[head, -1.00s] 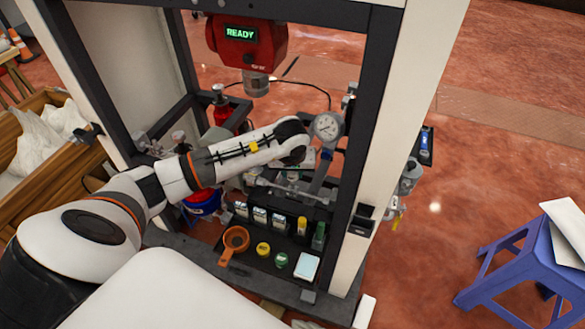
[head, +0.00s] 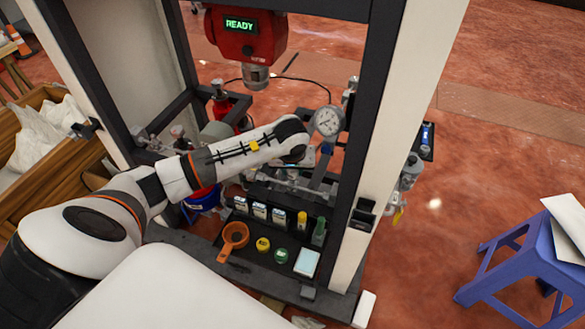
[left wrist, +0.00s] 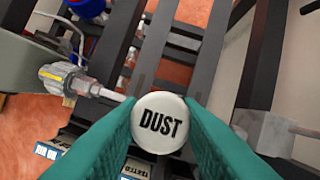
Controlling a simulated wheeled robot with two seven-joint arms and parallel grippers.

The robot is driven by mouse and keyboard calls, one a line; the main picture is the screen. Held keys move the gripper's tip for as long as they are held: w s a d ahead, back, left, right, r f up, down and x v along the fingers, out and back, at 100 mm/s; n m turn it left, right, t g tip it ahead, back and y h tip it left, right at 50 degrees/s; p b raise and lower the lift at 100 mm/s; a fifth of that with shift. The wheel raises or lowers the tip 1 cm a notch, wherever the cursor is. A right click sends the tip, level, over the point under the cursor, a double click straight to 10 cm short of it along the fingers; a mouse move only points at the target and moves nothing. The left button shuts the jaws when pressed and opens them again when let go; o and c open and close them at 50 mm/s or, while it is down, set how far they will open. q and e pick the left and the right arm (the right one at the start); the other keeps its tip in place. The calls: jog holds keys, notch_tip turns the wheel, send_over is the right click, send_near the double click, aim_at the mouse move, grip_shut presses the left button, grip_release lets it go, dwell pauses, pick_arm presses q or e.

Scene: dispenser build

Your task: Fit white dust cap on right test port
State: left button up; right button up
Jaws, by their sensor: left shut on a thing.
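The white dust cap (left wrist: 160,121), marked "DUST", is between the teal fingers of my left gripper (left wrist: 160,112) in the left wrist view. The fingers are shut on its sides, with its lettered face toward the camera. A metal fitting with a yellow band (left wrist: 55,76) lies left of the cap, its thin stem pointing toward it. A grey fitting (left wrist: 268,130) lies to the right. I cannot tell which is the right test port, or whether the cap touches a port. In the head view my left wrist (head: 293,145) is inside the frame by the metal pipework (head: 285,184); its fingers are hidden.
A pressure gauge (head: 327,121) stands close to my left wrist. The dark frame post (head: 366,150) is to the right. A red "READY" unit (head: 244,33) hangs above.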

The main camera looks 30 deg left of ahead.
pick_arm(q)
jog(key=shift+f+b, duration=0.55)
jog(key=shift+f, duration=0.15)
jog(key=shift+f, duration=0.1)
jog(key=shift+s+a+f+b, duration=0.1)
jog(key=shift+a+f+b, duration=0.15)
jog(key=shift+f+b, duration=0.5)
jog(key=shift+f, duration=0.1)
jog(key=o, duration=1.4)
